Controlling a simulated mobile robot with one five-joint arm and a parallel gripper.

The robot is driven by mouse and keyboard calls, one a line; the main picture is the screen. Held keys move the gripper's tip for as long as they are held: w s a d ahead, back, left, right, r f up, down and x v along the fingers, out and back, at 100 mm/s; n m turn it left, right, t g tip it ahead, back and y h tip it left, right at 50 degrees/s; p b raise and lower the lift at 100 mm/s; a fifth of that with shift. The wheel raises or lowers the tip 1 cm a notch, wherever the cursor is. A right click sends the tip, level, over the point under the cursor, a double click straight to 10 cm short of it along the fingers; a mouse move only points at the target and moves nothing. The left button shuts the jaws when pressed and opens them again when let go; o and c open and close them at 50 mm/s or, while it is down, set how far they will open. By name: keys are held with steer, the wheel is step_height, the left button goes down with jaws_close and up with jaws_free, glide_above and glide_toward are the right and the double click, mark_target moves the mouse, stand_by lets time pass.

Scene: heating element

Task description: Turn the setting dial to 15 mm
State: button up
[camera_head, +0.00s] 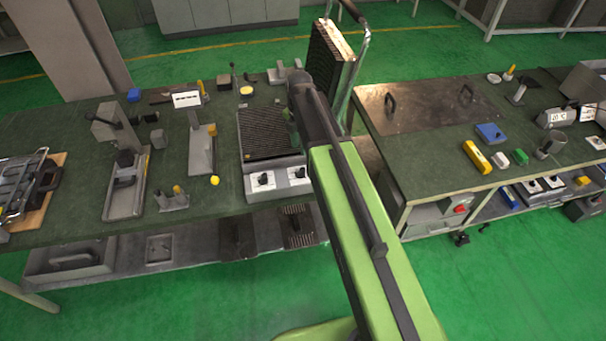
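A ribbed dark heating unit (268,138) with a light grey front stands on the left workbench. Its front has two white plates with black knobs, a left dial (263,181) and a right dial (298,175). The scale marks are too small to read, so I cannot tell which is the setting dial or where it points. My green arm reaches up from the bottom, and its dark end is over the right rear of the unit. My gripper (288,113) is mostly hidden by the arm, above the ribbed top, apart from the dials. Its fingers cannot be made out.
A tall ribbed block (331,60) stands behind my arm. Grey stands, a white sign (186,99) and a yellow knob (215,181) are left of the unit. The right bench (420,140) holds a metal plate and several small items. Green floor is clear in front.

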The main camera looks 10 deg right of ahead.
mark_target(300, 170)
step_height(300, 170, down, 12)
steer(key=b, duration=1)
steer(key=shift+f+b, duration=0.2)
steer(key=shift+b, duration=0.15)
steer(key=shift+r, duration=0.1)
steer(key=shift+c, duration=0.2)
